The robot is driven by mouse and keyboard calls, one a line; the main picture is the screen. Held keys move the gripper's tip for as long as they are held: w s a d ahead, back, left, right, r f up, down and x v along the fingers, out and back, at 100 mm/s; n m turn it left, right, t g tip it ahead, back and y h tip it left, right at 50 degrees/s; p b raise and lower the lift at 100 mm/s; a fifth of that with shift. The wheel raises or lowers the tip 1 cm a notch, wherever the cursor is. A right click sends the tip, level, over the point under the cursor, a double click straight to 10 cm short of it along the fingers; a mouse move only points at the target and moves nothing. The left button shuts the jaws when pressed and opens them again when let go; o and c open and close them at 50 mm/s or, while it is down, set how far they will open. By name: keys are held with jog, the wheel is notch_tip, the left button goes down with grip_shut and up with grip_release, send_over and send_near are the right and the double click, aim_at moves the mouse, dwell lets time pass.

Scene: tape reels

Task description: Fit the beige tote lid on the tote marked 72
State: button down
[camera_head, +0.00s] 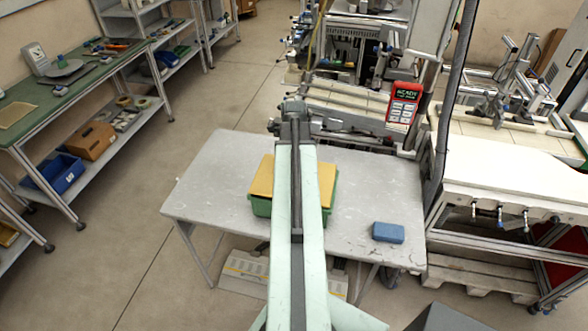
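A green tote (261,208) stands on the grey table, partly covered by my arm. The flat beige lid (263,176) lies over its top, showing on both sides of the arm. The tote's green side shows below the lid's front left edge and at the right. I cannot tell whether the lid is seated or only resting there. No number can be read on the tote. My arm reaches forward over the tote and lid; its gripper fingers are hidden, so I cannot see what they hold.
The grey table (215,170) is mostly clear around the tote. A small blue box (388,232) lies at its right front. A machine with a red handheld panel (403,105) stands behind. A green-topped bench (60,85) is at left, a white workbench (510,175) at right.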

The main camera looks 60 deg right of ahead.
jog(key=shift+f, duration=0.6)
jog(key=shift+r, duration=0.1)
jog(key=c, duration=1.3)
grip_release()
jog(key=shift+o, duration=0.2)
notch_tip(320, 180, up, 8)
jog(key=p, duration=0.7)
jog(key=shift+p, duration=0.4)
